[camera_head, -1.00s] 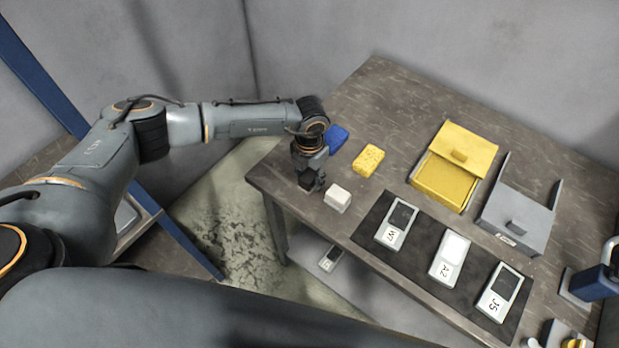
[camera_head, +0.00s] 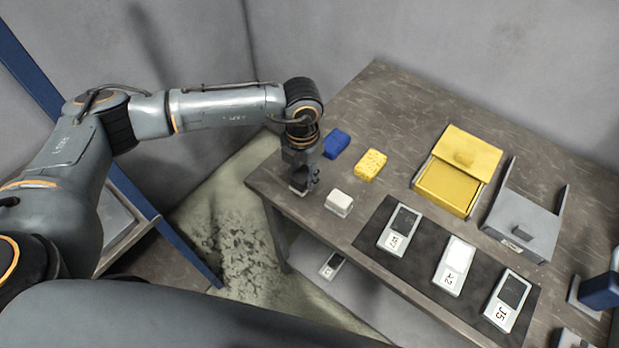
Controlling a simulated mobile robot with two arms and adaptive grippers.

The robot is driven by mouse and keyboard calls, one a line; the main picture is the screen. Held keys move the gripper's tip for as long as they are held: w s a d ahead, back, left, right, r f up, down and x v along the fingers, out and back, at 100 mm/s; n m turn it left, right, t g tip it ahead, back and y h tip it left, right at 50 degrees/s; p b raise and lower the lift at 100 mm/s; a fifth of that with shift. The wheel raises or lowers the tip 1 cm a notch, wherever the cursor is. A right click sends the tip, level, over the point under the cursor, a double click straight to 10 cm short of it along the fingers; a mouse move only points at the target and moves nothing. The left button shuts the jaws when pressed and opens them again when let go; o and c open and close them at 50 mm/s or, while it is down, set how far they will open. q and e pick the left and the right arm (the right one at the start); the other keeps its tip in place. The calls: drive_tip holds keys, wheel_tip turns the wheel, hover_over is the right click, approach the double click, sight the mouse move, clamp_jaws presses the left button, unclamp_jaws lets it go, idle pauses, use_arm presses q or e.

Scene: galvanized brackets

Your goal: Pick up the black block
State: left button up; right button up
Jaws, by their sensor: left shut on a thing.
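My left gripper (camera_head: 301,185) points down over the near left corner of the table. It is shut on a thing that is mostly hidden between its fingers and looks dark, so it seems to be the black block. I cannot tell for sure whether it is clear of the tabletop. No other black block shows on the table. A white block (camera_head: 339,203) sits just right of the gripper, apart from it. A blue block (camera_head: 337,143) and a yellow block (camera_head: 370,165) lie farther back. My right gripper is out of view.
A yellow box (camera_head: 447,191) and a grey tray (camera_head: 518,232) stand to the right. A black mat (camera_head: 423,265) holds three labelled devices. A blue-handled object (camera_head: 600,291) is at the far right edge. The table's back left is clear.

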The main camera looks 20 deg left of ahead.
use_arm(q)
drive_tip(key=s+a+r+b, duration=0.1)
drive_tip(key=s+r+b, duration=0.2)
drive_tip(key=s, duration=0.7)
drive_tip(key=shift+s+a+r+b, duration=0.3)
drive_tip(key=shift+a+r, duration=0.1)
drive_tip(key=shift+r, duration=1)
drive_tip(key=o, duration=0.6)
drive_tip(key=shift+w, duration=0.1)
drive_tip(key=c, duration=0.4)
drive_tip(key=shift+c, duration=0.2)
